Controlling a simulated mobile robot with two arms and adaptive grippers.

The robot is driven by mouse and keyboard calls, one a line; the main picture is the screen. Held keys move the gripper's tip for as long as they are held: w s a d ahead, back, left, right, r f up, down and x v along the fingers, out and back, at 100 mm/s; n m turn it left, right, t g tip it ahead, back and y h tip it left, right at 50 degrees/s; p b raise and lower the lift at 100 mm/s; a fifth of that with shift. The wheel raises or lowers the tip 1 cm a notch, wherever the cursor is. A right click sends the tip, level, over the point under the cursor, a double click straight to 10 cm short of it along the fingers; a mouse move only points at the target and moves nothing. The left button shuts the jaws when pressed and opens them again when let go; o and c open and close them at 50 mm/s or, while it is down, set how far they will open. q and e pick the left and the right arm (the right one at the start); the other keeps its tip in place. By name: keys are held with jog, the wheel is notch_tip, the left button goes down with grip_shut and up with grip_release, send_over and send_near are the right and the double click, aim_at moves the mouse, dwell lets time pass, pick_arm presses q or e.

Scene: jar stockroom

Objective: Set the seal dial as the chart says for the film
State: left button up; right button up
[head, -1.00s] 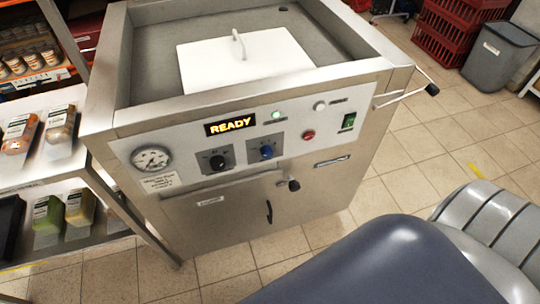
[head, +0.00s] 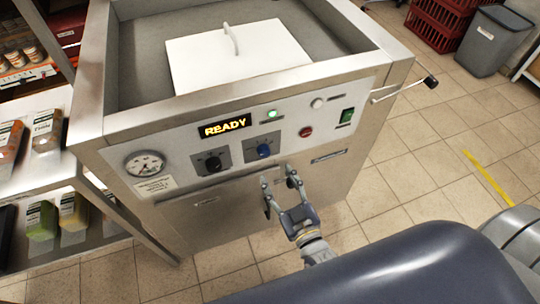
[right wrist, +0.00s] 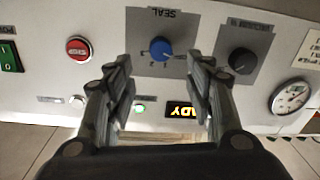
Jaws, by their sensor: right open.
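The seal dial (head: 263,150) is a blue knob on a grey plate on the machine's front panel. In the right wrist view the seal dial (right wrist: 161,50) appears upside down under the word SEAL, with small numbers around it; its exact setting is hard to read. My right gripper (head: 279,179) is open and empty, just below and in front of the panel. In the right wrist view its fingers (right wrist: 160,78) lie either side of the dial's line, apart from it. No chart for the film is readable. My left gripper is not in view.
A black knob (head: 213,162) sits left of the seal dial, with a gauge (head: 145,164) beyond. A READY display (head: 225,126), red button (head: 305,132) and green switch (head: 347,116) are also on the panel. Shelves with packs (head: 47,128) stand at left.

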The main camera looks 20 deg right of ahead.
aim_at(265, 154)
jog(key=w, duration=0.7)
jog(key=shift+w+a+p, duration=0.15)
jog(key=shift+a+p, duration=0.15)
jog(key=shift+w+f, duration=0.1)
jog(key=shift+w, duration=0.45)
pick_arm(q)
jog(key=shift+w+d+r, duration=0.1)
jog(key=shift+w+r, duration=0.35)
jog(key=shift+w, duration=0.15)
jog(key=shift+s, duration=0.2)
pick_arm(e)
jog(key=c, duration=1.1)
